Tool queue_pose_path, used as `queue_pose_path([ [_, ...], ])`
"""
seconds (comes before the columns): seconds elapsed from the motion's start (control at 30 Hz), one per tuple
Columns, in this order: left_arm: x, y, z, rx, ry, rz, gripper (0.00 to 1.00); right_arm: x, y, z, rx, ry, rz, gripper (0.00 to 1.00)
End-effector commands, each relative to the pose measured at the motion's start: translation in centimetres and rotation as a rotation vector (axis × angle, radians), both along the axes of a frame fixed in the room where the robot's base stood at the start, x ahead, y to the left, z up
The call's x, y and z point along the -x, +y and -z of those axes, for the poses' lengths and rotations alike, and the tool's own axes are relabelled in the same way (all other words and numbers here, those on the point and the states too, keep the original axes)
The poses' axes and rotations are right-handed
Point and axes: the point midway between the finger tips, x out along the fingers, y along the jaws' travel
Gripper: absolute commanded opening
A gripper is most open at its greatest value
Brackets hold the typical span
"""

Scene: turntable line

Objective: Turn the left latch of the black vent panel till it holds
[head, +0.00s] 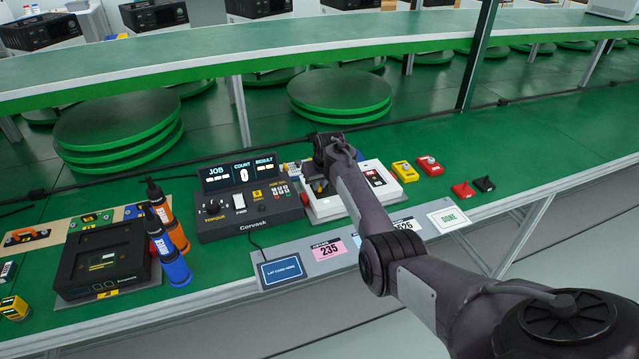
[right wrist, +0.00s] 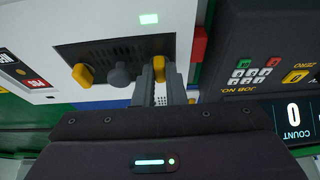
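The black vent panel (right wrist: 112,58) is set in a white unit, which also shows in the head view (head: 392,191). In the right wrist view the panel has two yellow latches with a grey knob (right wrist: 120,75) between them. One latch (right wrist: 82,75) sits tilted and free at picture left. The other, the left latch (right wrist: 159,68), is on the side toward the control box. My right gripper (right wrist: 161,82) has its fingers closed around that latch, one on each side. In the head view my right gripper (head: 318,183) is over the unit, its fingertips mostly hidden. My left gripper is out of view.
The control box (head: 250,208) stands close beside the white unit. Blue (head: 168,258) and orange bottles stand farther left, by a black device (head: 103,258). Yellow and red boxes (head: 404,171) lie to the right. A green turntable stack (head: 340,95) is behind.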

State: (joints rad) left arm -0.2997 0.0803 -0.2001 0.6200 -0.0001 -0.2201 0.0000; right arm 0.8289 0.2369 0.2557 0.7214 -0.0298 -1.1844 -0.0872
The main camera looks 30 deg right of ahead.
Motion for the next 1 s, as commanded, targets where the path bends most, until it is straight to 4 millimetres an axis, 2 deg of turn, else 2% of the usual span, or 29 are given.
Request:
queue_pose_path([
  [0.47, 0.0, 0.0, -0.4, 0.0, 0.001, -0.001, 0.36, 0.0, 0.1, -0.1, 0.0, 0.001, 0.079, 0.0],
  [0.77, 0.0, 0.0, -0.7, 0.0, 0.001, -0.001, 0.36, -0.2, 0.4, 0.0, 0.001, 0.0, 0.309, 0.0],
  [1.0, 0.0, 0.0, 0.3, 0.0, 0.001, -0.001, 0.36, -0.3, 0.5, 0.2, -0.001, 0.0, 0.525, 0.0],
])
